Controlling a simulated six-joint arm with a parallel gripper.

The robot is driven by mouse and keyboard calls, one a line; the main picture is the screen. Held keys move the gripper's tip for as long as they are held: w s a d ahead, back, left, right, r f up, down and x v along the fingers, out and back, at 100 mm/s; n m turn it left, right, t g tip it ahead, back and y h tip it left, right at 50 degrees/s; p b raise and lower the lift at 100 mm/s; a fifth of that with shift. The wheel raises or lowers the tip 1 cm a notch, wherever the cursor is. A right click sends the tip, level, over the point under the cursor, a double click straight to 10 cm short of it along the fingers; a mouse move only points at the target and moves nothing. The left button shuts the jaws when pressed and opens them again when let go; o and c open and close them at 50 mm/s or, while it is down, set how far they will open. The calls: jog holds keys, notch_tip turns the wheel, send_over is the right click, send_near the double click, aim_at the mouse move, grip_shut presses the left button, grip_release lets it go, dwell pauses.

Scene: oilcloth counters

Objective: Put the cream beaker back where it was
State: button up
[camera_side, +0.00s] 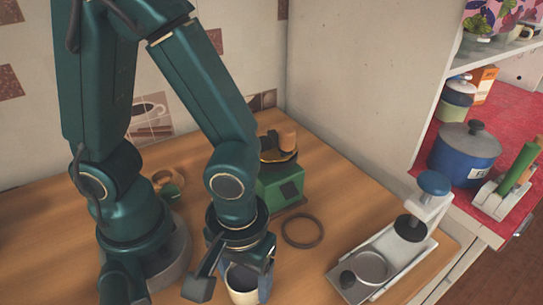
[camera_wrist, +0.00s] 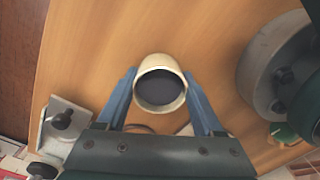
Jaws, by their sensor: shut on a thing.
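The cream beaker (camera_wrist: 158,62) is upright between the two blue fingers of my gripper (camera_wrist: 160,88) in the wrist view. The fingers are shut on its sides, and its inside looks dark. In the side view my gripper (camera_side: 247,272) hangs low over the front of the wooden counter. The beaker (camera_side: 243,297) shows below it, partly hidden by the gripper and cut near the picture's bottom edge. I cannot tell whether its bottom touches the counter.
A dark ring (camera_side: 302,231) lies flat right of my gripper. A green grinder-like box (camera_side: 281,187) stands behind it. A white press stand with a blue knob (camera_side: 395,258) is at the right. A blue pot (camera_side: 464,153) sits on the red counter. Bare wood lies between ring and stand.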

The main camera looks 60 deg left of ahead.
jog(key=shift+f, duration=0.15)
jog(key=o, duration=1.5)
jog(key=shift+o, duration=0.2)
notch_tip(320, 180, up, 12)
jog(key=w+a+r+m+t, duration=0.2)
jog(key=w+a+m+t, duration=0.2)
jog(key=a, duration=0.6)
jog(key=shift+w+a+r+m+t, duration=0.2)
jog(key=shift+r+m+t, duration=0.2)
jog(key=shift+m+t, duration=0.55)
